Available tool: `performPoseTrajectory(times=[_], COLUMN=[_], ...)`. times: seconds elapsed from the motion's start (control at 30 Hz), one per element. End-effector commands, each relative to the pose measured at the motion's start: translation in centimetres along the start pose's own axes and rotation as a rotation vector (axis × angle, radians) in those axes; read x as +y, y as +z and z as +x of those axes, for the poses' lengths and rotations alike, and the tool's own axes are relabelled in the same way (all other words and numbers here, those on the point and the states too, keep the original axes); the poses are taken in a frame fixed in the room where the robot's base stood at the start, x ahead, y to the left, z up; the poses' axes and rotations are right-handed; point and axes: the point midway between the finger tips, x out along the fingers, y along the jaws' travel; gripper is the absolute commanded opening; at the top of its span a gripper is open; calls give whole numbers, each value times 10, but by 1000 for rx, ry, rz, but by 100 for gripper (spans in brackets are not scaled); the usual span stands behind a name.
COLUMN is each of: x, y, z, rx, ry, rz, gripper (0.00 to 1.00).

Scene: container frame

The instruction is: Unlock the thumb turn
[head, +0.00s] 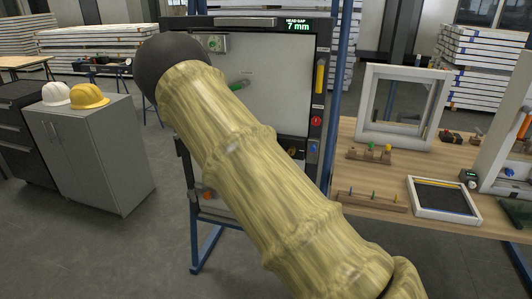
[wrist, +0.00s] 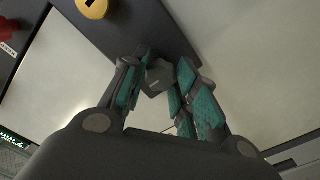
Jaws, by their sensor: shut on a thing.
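In the wrist view my gripper (wrist: 160,82) has its two teal-padded fingers closed from both sides on a small dark grey piece (wrist: 159,75). This piece looks like the thumb turn, by its place at the edge of the dark frame (wrist: 139,24); its base and exact angle are hidden by the fingers. In the head view my own thick arm covers the gripper and the thumb turn. The dark frame with its pale panel (head: 284,88) stands behind the arm, its display reading 7 mm.
In the head view a wooden bench (head: 386,182) with a white frame (head: 438,118) stands at right. A grey cabinet (head: 101,151) with hard hats stands at left.

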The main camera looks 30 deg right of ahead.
Motion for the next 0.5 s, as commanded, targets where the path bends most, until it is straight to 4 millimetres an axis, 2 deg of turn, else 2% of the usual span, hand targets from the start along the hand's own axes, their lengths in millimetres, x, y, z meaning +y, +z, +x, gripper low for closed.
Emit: performPoseTrajectory(times=[0.07,0.1,0.2,0.5], x=[0,0,0,0], y=[0,0,0,0], z=[0,0,0,0], rx=[-1,-1,0,0], ry=[1,1,0,0], rz=[0,0,1,1], gripper=[5,35,52,52])
